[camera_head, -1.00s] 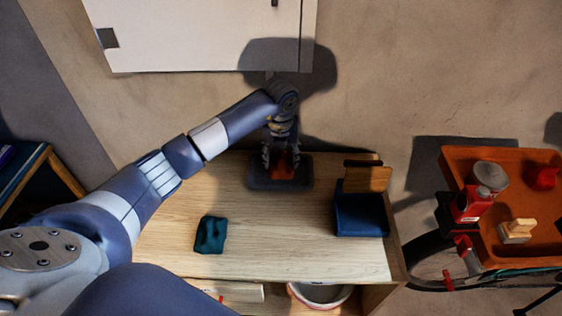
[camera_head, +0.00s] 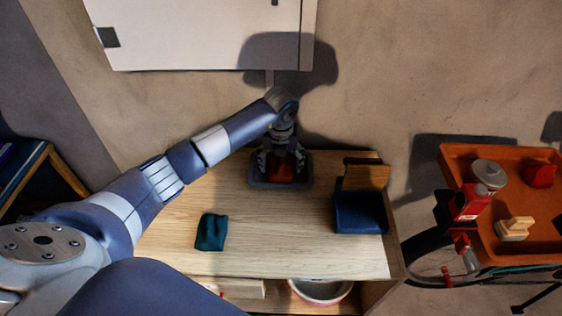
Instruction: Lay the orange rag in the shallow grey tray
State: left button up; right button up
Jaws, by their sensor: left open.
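The shallow grey tray (camera_head: 256,184) lies at the back of the wooden bench, below the wall cabinet. The orange rag (camera_head: 283,172) is in the tray area, under my left gripper and partly hidden by its fingers. My left gripper (camera_head: 279,166) points down over the tray, its fingers spread to either side of the rag. It is open. Whether the rag lies flat on the tray floor is hard to tell in the shadow. My right gripper does not show.
A dark teal cloth (camera_head: 211,232) lies on the front left of the bench (camera_head: 290,235). A blue box (camera_head: 361,213) with a wooden piece stands at the right. An orange tray (camera_head: 520,240) with a red can (camera_head: 467,203) is farther right. The bench middle is clear.

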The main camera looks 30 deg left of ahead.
aim_at(281, 166)
pick_arm(q)
jog(key=shift+r, duration=0.6)
notch_tip(281, 166, up, 11)
jog(key=s+b, duration=0.1)
jog(key=shift+s+d, duration=0.25)
jog(key=shift+d, duration=0.15)
